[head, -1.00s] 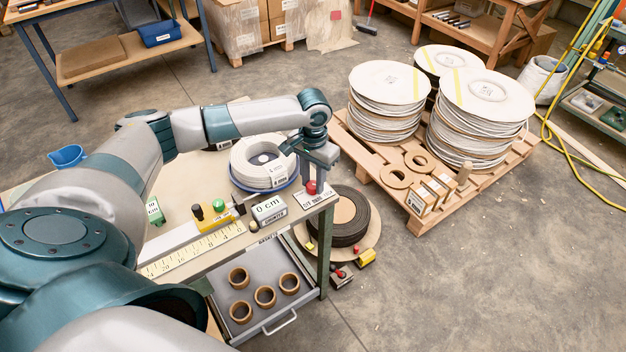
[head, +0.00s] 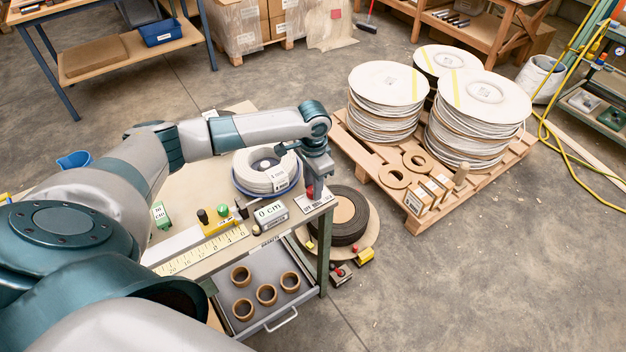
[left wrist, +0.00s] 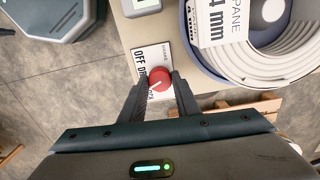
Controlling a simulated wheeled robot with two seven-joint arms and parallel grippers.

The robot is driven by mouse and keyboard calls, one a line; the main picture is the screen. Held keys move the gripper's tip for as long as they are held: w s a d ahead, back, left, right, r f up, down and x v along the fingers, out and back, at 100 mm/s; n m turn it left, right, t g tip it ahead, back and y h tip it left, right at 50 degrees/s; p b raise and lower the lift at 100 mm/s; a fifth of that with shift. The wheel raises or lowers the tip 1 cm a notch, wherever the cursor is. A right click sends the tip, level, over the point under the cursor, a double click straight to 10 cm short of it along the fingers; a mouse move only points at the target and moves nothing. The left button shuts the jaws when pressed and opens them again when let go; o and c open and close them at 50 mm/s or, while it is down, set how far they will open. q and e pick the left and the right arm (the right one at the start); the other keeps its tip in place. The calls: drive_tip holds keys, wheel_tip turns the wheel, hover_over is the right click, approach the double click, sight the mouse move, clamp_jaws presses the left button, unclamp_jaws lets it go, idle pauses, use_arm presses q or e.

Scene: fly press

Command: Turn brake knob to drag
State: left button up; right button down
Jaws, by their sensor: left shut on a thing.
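The brake knob (left wrist: 159,78) is a small red round knob with a pale pointer line. It stands on a white label plate (left wrist: 143,62) with "OFF" and further words partly hidden by the knob and a finger. In the left wrist view the two fingers of my left gripper (left wrist: 160,88) are on either side of the knob and shut on it. In the head view the knob (head: 310,191) is at the table's right corner, with my left gripper (head: 316,178) pointing down over it. The pointer's exact setting is too small to tell. My right gripper does not show.
A white coil of hose (head: 265,174) sits behind the knob on a blue-rimmed reel. A "0 cm" display (head: 270,212) stands to its left. A drawer (head: 240,285) with several cardboard rings is open below. A pallet (head: 410,215) with reels stands at the right.

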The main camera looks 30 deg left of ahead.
use_arm(q)
drive_tip(key=m, duration=0.1)
drive_tip(key=m+p, duration=0.1)
drive_tip(key=shift+r+m, duration=0.2)
drive_tip(key=shift+m, duration=0.1)
drive_tip(key=shift+f+m+p, duration=0.1)
drive_tip(key=shift+m+p, duration=0.6)
drive_tip(key=shift+m, duration=0.3)
drive_tip(key=o, duration=1)
drive_tip(key=shift+o, duration=0.2)
